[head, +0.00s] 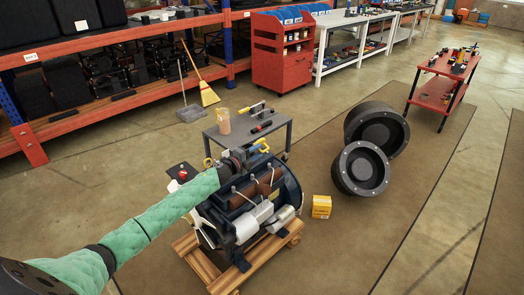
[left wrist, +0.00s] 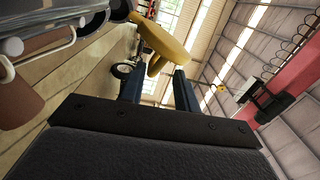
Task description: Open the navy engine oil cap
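The navy engine (head: 285,190) sits on a wooden pallet (head: 222,283) in the middle of the head view. A yellow cap-like part (head: 262,146) shows at its top rear; I take it for the oil cap. My left gripper (head: 245,154) is at the engine's top, close beside this part. In the left wrist view the yellow part (left wrist: 168,42) is at the ends of the two fingers (left wrist: 158,84). The fingers stand apart with a gap between them. Whether they touch the part is unclear. My right gripper is not in view.
A small grey table (head: 225,140) with a jar (head: 223,121) and tools stands behind the engine. A yellow box (head: 321,206) and two large dark wheel-like parts (head: 361,169) lie to the right. Orange shelving (head: 115,50) runs along the back left. The floor at the right front is clear.

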